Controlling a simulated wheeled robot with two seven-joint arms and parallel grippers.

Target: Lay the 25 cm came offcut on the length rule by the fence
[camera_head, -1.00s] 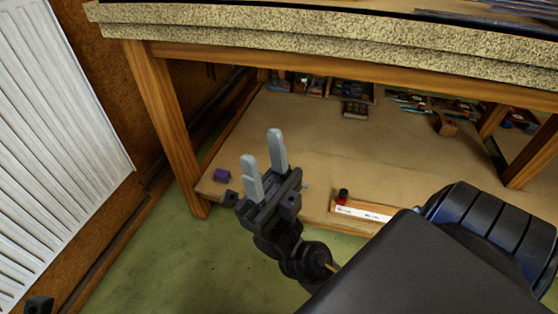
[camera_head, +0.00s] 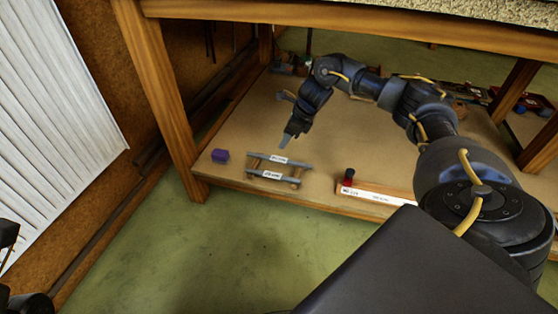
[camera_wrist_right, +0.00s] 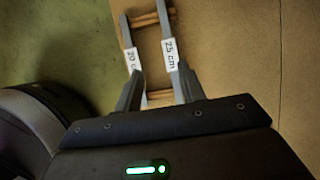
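Two grey came offcuts with white labels lie side by side across wooden supports on the low shelf. The right wrist view shows the label "25 cm" on one offcut (camera_wrist_right: 166,22) and "20 cm" on the other (camera_wrist_right: 124,30). The 25 cm offcut (camera_head: 302,164) is the farther one from the shelf's front edge; the 20 cm offcut (camera_head: 258,173) is nearer. My right gripper (camera_head: 286,141) points down just above and behind the 25 cm offcut. Its fingers (camera_wrist_right: 160,84) are apart, with nothing held. The length rule (camera_head: 385,196), a white-faced strip on wood, lies to the right.
A small red and black piece (camera_head: 348,177) stands at the rule's left end. A purple block (camera_head: 220,155) sits left of the offcuts. A wooden table leg (camera_head: 163,100) and the bench top edge (camera_head: 340,18) bound the shelf. Dark parts of mine show at the left edge.

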